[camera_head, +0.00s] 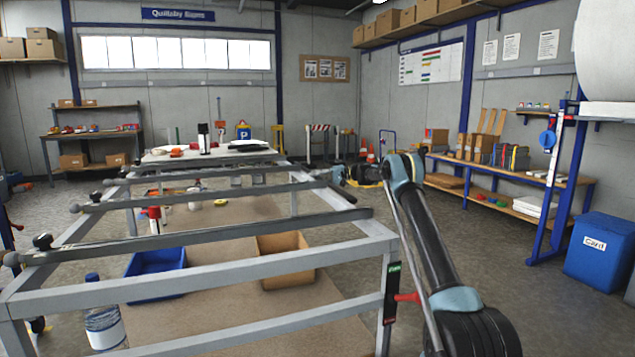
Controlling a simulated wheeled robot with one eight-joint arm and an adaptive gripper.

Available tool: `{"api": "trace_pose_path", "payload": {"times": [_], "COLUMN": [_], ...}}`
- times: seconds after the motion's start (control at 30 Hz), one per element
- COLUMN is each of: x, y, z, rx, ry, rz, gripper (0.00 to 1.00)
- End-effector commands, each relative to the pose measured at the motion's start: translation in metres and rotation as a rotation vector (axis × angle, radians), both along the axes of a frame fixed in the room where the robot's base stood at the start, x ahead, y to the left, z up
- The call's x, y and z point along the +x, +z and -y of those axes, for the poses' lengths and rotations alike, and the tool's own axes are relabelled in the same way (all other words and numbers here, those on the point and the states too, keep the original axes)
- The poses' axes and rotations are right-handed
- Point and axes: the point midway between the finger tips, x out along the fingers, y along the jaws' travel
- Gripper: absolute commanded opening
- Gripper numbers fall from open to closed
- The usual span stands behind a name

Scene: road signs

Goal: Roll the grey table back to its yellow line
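A grey metal table frame (210,278) fills the left and middle foreground. Its top is open, with several dark-grey crossbars (205,236) and black end knobs. A dark caster-like part (38,325) shows at its lower left. My arm rises at the right of the frame and bends left at its top. My gripper (337,175) is at the far right side of the frame, small and partly merged with dark parts there. I cannot tell whether it touches the frame or how its fingers stand. I cannot make out a yellow floor line.
A blue bin (155,262), a brown box (284,245) and a bottle (104,328) show through the frame. A white-topped table (165,157) stands behind. A workbench (560,178) and blue bin (600,250) are right. Grey floor is open between frame and workbench.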

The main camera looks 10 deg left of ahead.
Motion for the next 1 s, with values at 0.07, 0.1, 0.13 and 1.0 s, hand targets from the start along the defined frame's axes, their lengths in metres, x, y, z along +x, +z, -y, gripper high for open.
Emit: {"api": "trace_pose_path", "payload": {"times": [0.07, 0.1, 0.13, 1.0], "x": [-0.002, -0.002, -0.003, 0.01], "y": [0.002, 0.002, 0.003, 0.02], "z": [-0.004, -0.005, -0.006, 0.079], "rx": [0.002, 0.003, 0.003, 0.005], "ry": [0.003, 0.004, 0.004, 0.0], "rz": [0.0, 0.0, 0.0, -0.001], "gripper": [0.38, 0.38, 0.38, 0.38]}}
